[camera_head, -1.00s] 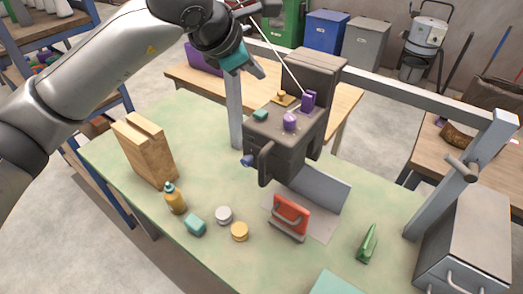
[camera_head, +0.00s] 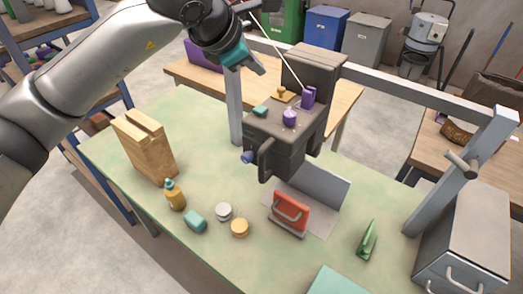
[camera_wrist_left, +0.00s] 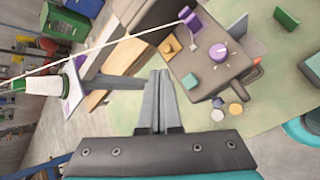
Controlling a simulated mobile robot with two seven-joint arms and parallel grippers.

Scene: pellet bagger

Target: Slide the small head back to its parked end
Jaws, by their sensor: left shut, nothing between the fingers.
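The dark grey machine (camera_head: 290,135) stands on the green bench. On its top are a purple upright block (camera_head: 308,97), a round purple knob (camera_head: 289,118), a small orange piece (camera_head: 281,94) and a teal block (camera_head: 261,111). I cannot tell for sure which part is the small head. A thin white line runs from near the purple block (camera_wrist_left: 190,17) up and left. My left gripper (camera_head: 259,68) is above and left of the machine top, apart from it. Its fingers (camera_wrist_left: 159,85) are together and empty in the left wrist view. My right gripper is not seen.
A grey beam (camera_head: 420,93) crosses behind the machine, with posts at both ends. A wooden block (camera_head: 145,148), yellow bottle (camera_head: 175,197), orange handled piece (camera_head: 289,212) and green clip (camera_head: 367,240) stand on the bench. A grey box (camera_head: 466,240) is at right.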

